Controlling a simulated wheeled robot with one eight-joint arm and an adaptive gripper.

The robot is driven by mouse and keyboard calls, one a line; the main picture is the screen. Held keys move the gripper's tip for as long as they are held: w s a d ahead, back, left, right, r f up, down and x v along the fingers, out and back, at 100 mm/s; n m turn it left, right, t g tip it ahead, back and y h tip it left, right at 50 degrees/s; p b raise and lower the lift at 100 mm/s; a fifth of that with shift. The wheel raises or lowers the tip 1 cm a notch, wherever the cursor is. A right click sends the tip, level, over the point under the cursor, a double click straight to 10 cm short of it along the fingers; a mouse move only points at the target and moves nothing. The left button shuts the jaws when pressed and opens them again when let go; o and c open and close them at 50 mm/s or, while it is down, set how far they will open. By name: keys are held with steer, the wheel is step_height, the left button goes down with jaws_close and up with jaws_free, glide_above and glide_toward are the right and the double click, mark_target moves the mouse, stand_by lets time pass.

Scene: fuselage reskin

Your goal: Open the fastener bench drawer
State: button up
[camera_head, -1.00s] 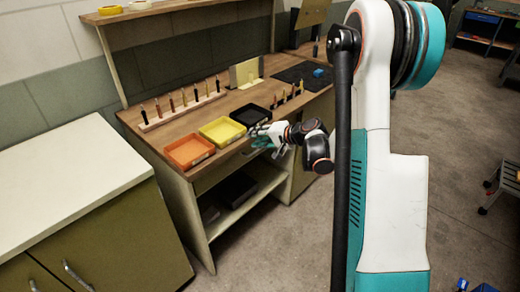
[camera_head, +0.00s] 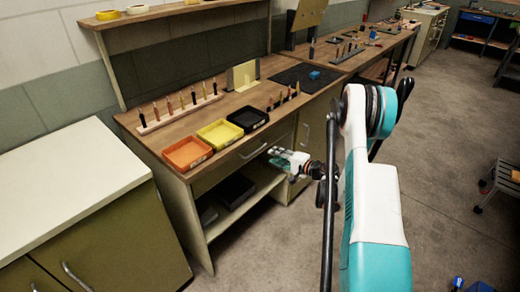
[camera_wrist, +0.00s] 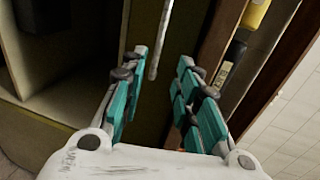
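The fastener bench drawer (camera_head: 233,164) is the olive front under the bench top, and it looks shut. Its pale bar handle (camera_head: 252,150) is in the middle of that front. In the wrist view the handle (camera_wrist: 161,38) runs from the top edge down to between my finger tips. My gripper (camera_head: 270,154) is just in front of the drawer, right of and slightly below the handle. In the wrist view my gripper (camera_wrist: 162,60) is open, a teal finger on each side, with nothing held. I cannot tell how far the handle is from the tips.
Orange (camera_head: 187,153), yellow (camera_head: 220,132) and black (camera_head: 248,118) trays stand along the bench's front edge (camera_head: 215,158). An open shelf (camera_head: 235,204) with dark boxes lies below the drawer. A white-topped cabinet (camera_head: 70,185) stands at left. The floor (camera_head: 270,260) in front is clear.

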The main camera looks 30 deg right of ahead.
steer(key=b+x, duration=0.2)
steer(key=x, duration=0.8)
steer(key=shift+b, duration=0.3)
steer(key=shift+s+f, duration=0.1)
jaws_close()
